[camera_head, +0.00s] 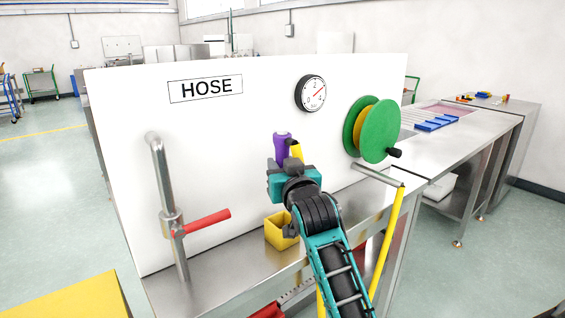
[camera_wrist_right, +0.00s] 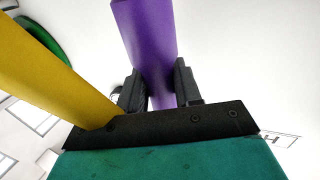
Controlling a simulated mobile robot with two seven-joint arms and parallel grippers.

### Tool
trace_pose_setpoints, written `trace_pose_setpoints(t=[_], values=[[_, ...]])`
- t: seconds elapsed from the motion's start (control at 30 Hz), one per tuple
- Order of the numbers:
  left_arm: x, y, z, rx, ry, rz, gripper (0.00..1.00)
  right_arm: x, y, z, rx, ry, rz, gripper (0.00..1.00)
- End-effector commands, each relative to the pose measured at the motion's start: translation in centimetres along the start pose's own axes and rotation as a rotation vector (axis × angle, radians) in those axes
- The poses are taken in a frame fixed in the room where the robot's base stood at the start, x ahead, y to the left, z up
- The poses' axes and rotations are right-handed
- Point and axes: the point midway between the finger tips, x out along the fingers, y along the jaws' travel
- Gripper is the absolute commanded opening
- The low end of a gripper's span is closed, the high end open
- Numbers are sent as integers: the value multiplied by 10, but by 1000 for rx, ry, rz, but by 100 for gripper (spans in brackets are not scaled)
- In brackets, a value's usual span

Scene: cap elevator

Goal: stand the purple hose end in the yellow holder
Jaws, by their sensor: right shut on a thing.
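The purple hose end (camera_head: 282,146) stands roughly upright in my right gripper (camera_head: 284,163), in front of the white panel. In the right wrist view the two dark fingers (camera_wrist_right: 158,92) are shut on the purple hose end (camera_wrist_right: 146,35), one on each side. The yellow hose (camera_wrist_right: 40,75) runs close beside it. The yellow holder (camera_head: 276,236) is a small open box on the metal bench, below my gripper and against the panel. My right arm hides part of its right side. My left gripper is not in view.
A pipe with a red lever (camera_head: 206,222) stands left of the holder. The green reel (camera_head: 382,130) and a metal bar (camera_head: 378,174) are on the right, with yellow hose (camera_head: 390,240) hanging from the bar. A gauge (camera_head: 310,93) is on the white panel (camera_head: 120,130).

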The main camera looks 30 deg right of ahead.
Motion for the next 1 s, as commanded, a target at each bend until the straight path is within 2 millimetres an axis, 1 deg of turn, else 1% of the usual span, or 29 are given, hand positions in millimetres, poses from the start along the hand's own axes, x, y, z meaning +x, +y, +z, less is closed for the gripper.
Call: trace_pose_setpoints(t=[0.03,0.2,0.77,1.0], values=[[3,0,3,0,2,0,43,0,0,6,0,1,0,0],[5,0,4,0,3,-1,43,0,0,11,0,2,0,0],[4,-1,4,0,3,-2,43,0,0,11,0,2,0,0],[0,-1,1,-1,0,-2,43,0,0,10,0,1,0,0]])
